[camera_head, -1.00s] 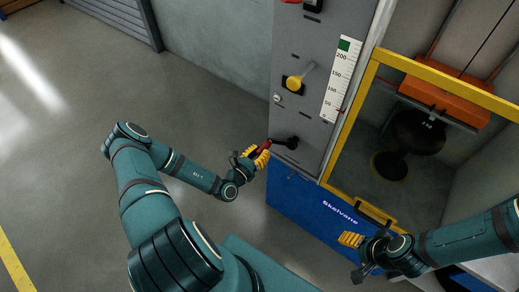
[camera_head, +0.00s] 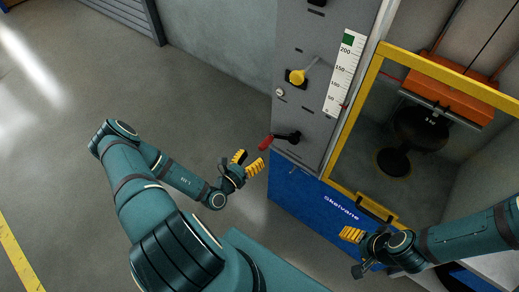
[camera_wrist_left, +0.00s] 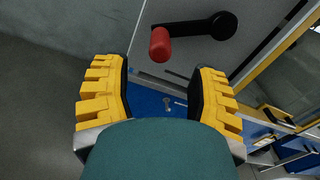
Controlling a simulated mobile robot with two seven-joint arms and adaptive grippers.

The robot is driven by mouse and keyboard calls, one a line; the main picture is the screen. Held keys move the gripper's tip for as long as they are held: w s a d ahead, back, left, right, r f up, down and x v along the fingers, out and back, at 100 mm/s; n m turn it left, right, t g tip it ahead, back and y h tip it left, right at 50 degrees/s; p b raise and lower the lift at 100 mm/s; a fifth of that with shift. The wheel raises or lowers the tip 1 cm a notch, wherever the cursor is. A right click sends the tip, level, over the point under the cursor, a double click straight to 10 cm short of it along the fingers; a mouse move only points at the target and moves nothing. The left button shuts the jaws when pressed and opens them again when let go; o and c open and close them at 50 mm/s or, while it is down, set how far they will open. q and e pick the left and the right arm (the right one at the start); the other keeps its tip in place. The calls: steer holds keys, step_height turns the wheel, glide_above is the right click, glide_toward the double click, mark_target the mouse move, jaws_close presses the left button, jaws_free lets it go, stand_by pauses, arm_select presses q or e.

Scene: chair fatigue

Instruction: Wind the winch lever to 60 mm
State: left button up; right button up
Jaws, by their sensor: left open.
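The winch lever is a black crank arm (camera_head: 288,137) with a red handle (camera_head: 265,143) on the lower grey panel. The handle points to the left. It also shows in the left wrist view, with the red handle (camera_wrist_left: 160,44) beyond and between the fingers. My left gripper (camera_head: 249,161) is open and empty, just below left of the handle and apart from it. A white scale (camera_head: 343,72) marked 50 to 200 stands above, with a green patch at its top; a small red mark shows beside its lower end. My right gripper (camera_head: 351,234) is near the yellow frame's bottom; its jaw state is unclear.
A yellow knob (camera_head: 297,77) sits higher on the panel. A yellow-framed window (camera_head: 352,140) at right encloses an orange block (camera_head: 452,97) above a black seat (camera_head: 422,128). A blue lower panel (camera_head: 300,195) is below. The floor at left is clear.

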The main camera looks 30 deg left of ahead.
arm_select(q)
steer(key=s, duration=0.5)
steer(key=shift+s+a, duration=0.2)
steer(key=shift+s, duration=0.15)
